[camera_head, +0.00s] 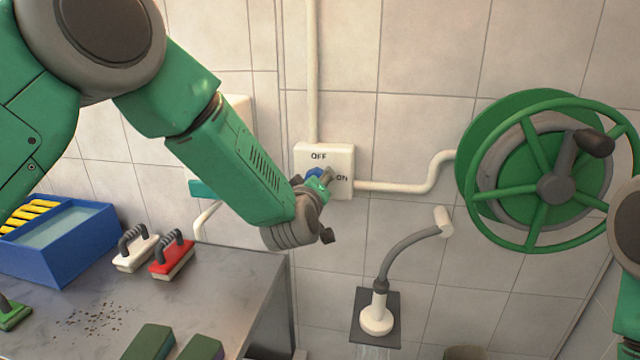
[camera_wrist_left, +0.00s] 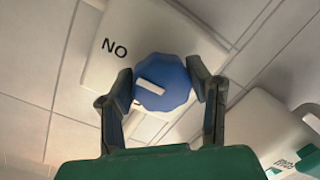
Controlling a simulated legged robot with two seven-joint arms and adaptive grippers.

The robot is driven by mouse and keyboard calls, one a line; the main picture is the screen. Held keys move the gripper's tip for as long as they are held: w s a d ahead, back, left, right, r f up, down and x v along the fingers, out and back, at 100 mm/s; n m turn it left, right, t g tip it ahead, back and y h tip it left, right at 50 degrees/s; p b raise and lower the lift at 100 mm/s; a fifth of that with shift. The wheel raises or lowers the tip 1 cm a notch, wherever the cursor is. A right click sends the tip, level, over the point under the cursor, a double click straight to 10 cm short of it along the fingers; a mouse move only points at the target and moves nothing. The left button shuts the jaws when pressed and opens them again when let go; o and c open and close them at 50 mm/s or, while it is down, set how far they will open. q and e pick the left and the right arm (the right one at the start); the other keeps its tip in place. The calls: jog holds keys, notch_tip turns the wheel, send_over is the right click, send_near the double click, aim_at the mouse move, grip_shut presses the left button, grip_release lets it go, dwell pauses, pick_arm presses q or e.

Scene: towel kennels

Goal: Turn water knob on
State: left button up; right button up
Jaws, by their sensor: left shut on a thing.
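The blue water knob (camera_head: 314,173) sits on a white wall box (camera_head: 340,160) marked OFF at the top and ON at the right. My left gripper (camera_head: 322,186) is at the knob and partly covers it. In the left wrist view the knob (camera_wrist_left: 176,72) is between the two dark fingers of my left gripper (camera_wrist_left: 160,74), shut on its sides. Its white mark points left, roughly toward the side with the ON label. The OFF label is hidden in that view. My right gripper is not in view.
A metal table (camera_head: 235,290) at lower left holds a blue bin (camera_head: 60,250), a white brush (camera_head: 135,255) and a red brush (camera_head: 172,258).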

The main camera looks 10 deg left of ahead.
pick_arm(q)
jog(key=shift+s+f, duration=0.1)
jog(key=shift+f, duration=0.2)
jog(key=o, duration=1.2)
jog(key=shift+c, duration=0.2)
jog(key=shift+a+r, duration=0.15)
jog(key=shift+r, duration=0.05)
jog(key=s+r, duration=0.1)
jog(key=s, duration=1.1)
jog(key=shift+r, duration=0.2)
